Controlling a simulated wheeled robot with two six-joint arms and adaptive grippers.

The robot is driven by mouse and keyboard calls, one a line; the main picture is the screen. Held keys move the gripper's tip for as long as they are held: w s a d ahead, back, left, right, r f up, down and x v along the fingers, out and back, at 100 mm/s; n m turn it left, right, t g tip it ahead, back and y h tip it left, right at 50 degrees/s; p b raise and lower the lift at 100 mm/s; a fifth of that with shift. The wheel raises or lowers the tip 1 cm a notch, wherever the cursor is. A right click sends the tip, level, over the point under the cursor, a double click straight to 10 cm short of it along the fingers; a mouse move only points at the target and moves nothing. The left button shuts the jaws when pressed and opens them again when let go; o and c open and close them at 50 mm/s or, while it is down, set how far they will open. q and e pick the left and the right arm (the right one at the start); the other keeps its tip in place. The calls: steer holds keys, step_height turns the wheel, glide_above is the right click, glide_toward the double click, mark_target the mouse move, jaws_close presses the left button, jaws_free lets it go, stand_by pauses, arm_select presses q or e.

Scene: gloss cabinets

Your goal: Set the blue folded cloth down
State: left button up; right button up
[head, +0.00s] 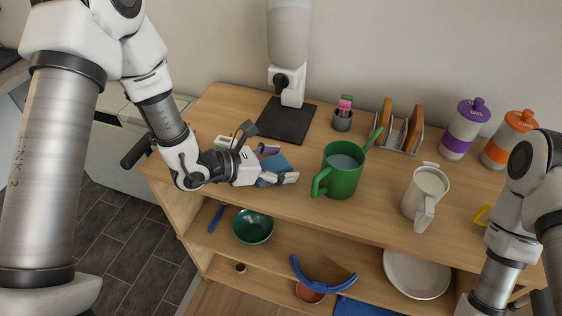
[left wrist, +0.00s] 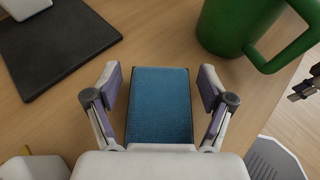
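The blue folded cloth (head: 272,171) is at the wooden top, left of the green watering can or jug. It also shows in the left wrist view (left wrist: 160,105), flat and rectangular, with a dark edge. My left gripper (head: 279,164) is around the cloth. In the left wrist view its two fingers (left wrist: 160,85) stand open, one on each side, with a visible gap between each finger and the cloth. The cloth appears to lie on the wood, though its underside is hidden. My right arm shows at the lower right, but its gripper is out of sight.
The green jug (head: 342,169) stands close right of the cloth, and a dispenser on a dark base (head: 286,122) behind it. A white pitcher (head: 424,196), toast rack (head: 399,130) and canisters (head: 464,129) are further right. A bowl (head: 253,227) sits on the shelf below.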

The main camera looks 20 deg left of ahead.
arm_select(q)
steer(key=shift+r, duration=0.2)
steer(key=shift+s+a+r, duration=0.1)
steer(key=shift+s+a, duration=0.1)
steer(key=shift+a, duration=0.05)
steer(key=p+v, duration=0.2)
steer(key=v, duration=0.8)
steer(key=shift+r, duration=0.15)
steer(key=shift+s+a+r, duration=0.15)
steer(key=shift+s+a, duration=0.25)
